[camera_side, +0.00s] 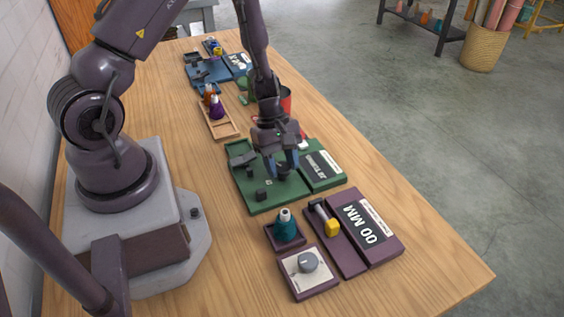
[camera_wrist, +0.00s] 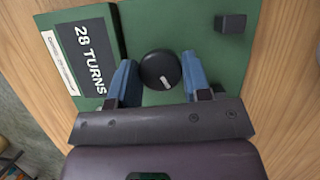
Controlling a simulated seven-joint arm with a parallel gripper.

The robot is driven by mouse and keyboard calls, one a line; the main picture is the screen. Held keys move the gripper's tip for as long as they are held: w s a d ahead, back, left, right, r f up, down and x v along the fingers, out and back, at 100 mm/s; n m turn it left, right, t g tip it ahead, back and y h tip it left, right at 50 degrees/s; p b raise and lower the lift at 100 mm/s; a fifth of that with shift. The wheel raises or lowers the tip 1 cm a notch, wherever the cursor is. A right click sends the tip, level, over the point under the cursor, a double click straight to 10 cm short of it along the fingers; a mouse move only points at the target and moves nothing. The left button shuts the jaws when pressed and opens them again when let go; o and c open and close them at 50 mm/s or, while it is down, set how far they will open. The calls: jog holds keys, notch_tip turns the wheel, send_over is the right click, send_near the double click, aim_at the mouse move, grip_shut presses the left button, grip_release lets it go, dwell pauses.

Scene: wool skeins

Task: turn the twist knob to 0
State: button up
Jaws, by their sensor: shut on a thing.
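The twist knob (camera_wrist: 160,70) is a round black knob with a short white pointer line, on a green board (camera_side: 261,205). In the wrist view its pointer aims to the lower right. A dark display plate (camera_wrist: 84,52) beside it reads "28 TURNS"; it also shows in the side view (camera_side: 321,169). My gripper (camera_side: 281,168) reaches down over the green board. Its two blue fingers are shut on the knob, one on each side, as the wrist view shows (camera_wrist: 159,75). In the side view the fingers mostly hide the knob.
A small black block (camera_wrist: 230,23) stands on the green board near the knob. In front are a grey dial (camera_side: 307,262) on a purple-edged plate, a teal bottle-like item (camera_side: 286,226), and a purple board reading "00 MM" (camera_side: 364,224). A wooden tray (camera_side: 219,125) lies behind.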

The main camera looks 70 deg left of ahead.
jog(key=n+t, duration=0.1)
jog(key=n, duration=0.2)
jog(key=n+t+y, duration=0.1)
jog(key=n, duration=0.2)
jog(key=shift+s, duration=0.15)
jog(key=shift+n+t+y, duration=0.4)
jog(key=shift+n+y, duration=0.05)
jog(key=shift+n, duration=1.15)
jog(key=shift+n+t+y, duration=0.4)
jog(key=shift+n+y, duration=0.05)
jog(key=shift+n, duration=1.15)
jog(key=o, duration=0.9)
jog(key=shift+v, duration=3.8)
jog(key=shift+d, duration=0.15)
